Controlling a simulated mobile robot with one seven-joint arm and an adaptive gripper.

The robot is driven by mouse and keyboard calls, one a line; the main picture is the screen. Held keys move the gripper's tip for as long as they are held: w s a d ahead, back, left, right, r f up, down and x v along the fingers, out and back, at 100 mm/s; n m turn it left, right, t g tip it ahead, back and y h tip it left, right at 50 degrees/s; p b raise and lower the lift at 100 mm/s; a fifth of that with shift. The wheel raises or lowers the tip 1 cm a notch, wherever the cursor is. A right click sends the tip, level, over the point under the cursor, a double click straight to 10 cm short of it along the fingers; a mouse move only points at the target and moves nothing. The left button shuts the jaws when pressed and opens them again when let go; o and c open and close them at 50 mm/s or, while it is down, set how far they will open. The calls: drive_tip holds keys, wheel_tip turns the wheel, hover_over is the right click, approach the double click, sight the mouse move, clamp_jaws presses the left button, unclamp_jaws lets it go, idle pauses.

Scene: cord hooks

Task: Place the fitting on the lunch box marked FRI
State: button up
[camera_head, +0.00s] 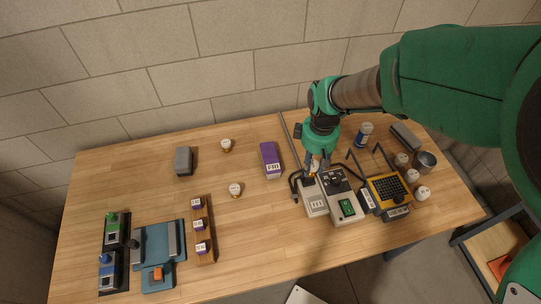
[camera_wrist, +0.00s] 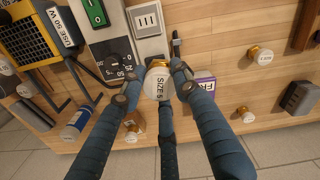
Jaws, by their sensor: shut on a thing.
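My gripper (camera_head: 314,168) is shut on a fitting with a white round cap and a brass-coloured part. The cap (camera_wrist: 158,84), printed "SIZE" and a partly covered number, faces the wrist camera between the fingertips (camera_wrist: 156,72). In the head view, the gripper is by the back end of the grey socket panel, and the arm partly hides the fitting. The purple lunch box marked FRI (camera_head: 270,158) lies flat on the table, left of and apart from the gripper. In the wrist view, the lunch box (camera_wrist: 204,80) is just right of the fingers, partly covered by one.
Two similar fittings stand on the table, one behind (camera_head: 226,145) and one nearer (camera_head: 235,189). A grey socket panel (camera_head: 315,204), black cord, switch box (camera_head: 348,208) and yellow device (camera_head: 388,187) crowd the right.

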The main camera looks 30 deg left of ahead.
drive_tip(key=s+a+n, duration=0.3)
drive_tip(key=s+a, duration=0.3)
drive_tip(key=a, duration=0.1)
wheel_tip(320, 180, down, 5)
drive_tip(key=shift+a, duration=0.1)
hover_over(270, 156)
drive_tip(key=shift+f, duration=0.7)
idle(0.4)
drive_tip(key=shift+f+b, duration=0.5)
drive_tip(key=shift+f, duration=1.3)
drive_tip(key=shift+f, duration=0.1)
